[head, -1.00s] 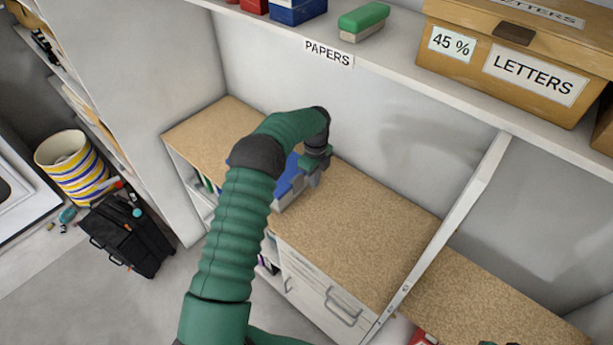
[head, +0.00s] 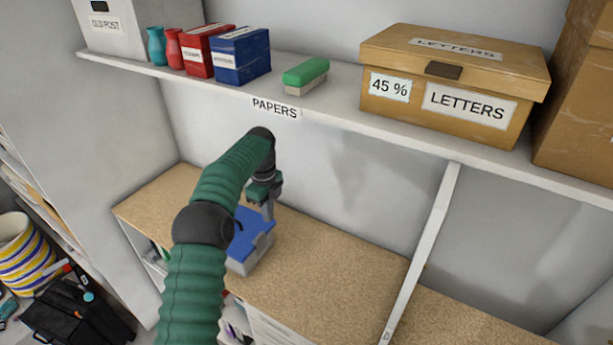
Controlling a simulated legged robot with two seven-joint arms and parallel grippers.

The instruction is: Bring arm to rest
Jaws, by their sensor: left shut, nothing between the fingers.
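My left arm, green with black joints, comes up from the bottom of the head view and bends over the cork-topped counter (head: 330,262). My left gripper (head: 268,212) points down at its end, shut and empty. It is just above and beside a box with a blue lid and grey body (head: 252,243) on the counter. The arm hides the left part of this box. I cannot tell whether the fingers touch it. My right gripper is not in view.
Above is a shelf (head: 345,105) with a green-topped eraser-like block (head: 305,75), a blue box (head: 240,56), a red box (head: 206,50), vases and a letters box (head: 455,85). A white slanted post (head: 425,250) divides the counter. A black bag (head: 75,315) stands at lower left.

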